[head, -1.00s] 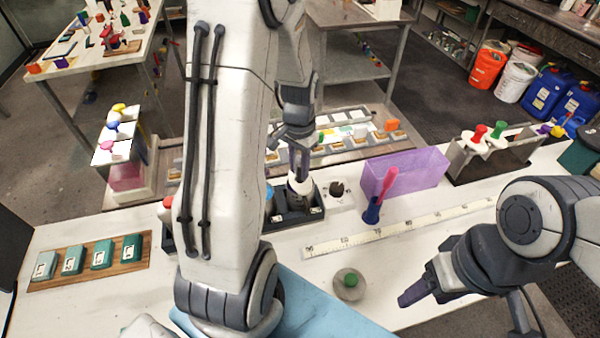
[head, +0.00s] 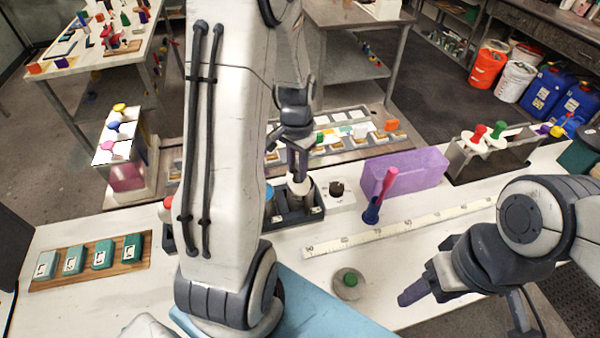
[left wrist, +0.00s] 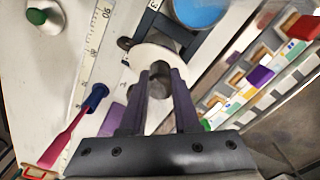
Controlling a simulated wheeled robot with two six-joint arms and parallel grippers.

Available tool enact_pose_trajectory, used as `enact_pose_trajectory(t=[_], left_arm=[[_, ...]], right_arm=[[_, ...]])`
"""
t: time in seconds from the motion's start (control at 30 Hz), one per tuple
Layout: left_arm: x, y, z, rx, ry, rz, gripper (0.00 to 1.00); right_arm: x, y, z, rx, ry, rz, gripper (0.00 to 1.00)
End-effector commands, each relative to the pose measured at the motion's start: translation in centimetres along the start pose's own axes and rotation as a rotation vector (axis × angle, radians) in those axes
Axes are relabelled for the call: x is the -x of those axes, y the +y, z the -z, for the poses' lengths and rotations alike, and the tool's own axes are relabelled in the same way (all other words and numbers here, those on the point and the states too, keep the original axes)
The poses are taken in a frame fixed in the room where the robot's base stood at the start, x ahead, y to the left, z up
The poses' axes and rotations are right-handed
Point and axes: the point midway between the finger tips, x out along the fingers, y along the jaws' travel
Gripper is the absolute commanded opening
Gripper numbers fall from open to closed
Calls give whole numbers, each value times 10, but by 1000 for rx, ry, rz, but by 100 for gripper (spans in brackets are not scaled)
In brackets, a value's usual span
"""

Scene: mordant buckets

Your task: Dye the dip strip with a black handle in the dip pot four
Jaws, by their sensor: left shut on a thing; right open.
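My left gripper (head: 298,178) is shut on the dark handle (left wrist: 157,75) of a dip strip. The strip's white disc (left wrist: 150,56) lies just past the fingertips, and it also shows in the head view (head: 300,187). The disc is over the near right end of a dark pot rack (head: 296,219). It hides the pot beneath it; I cannot tell how deep the strip is or read that pot's number. A pot of blue liquid (left wrist: 199,12) is beside it in the rack. My right gripper (head: 415,294) is open and empty above the bench's right side.
A white block with a dark round top (head: 337,189) stands close right of the rack. Green timers (head: 102,255) lie left.

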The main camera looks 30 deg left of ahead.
Motion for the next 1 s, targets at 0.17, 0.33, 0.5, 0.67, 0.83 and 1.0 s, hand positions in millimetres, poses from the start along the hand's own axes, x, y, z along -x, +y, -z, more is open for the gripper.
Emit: enact_pose_trajectory(t=[0.17, 0.33, 0.5, 0.67, 0.83, 1.0], left_arm=[[0, -1, 0, 0, 1, 0, 0], [2, -1, 0, 0, 1, 0, 0], [11, 0, 0, 0, 1, 1, 0], [23, 0, 1, 0, 1, 1, 0], [35, 1, 2, 0, 2, 1, 0], [47, 1, 3, 0, 2, 1, 0]], right_arm=[[0, 0, 0, 0, 0, 0, 62], [1, 0, 0, 1, 0, 0, 62], [10, -1, 1, 2, 0, 0, 62], [21, -2, 1, 4, 0, 0, 62], [31, -2, 2, 6, 0, 0, 62], [42, -3, 2, 8, 0, 0, 62]])
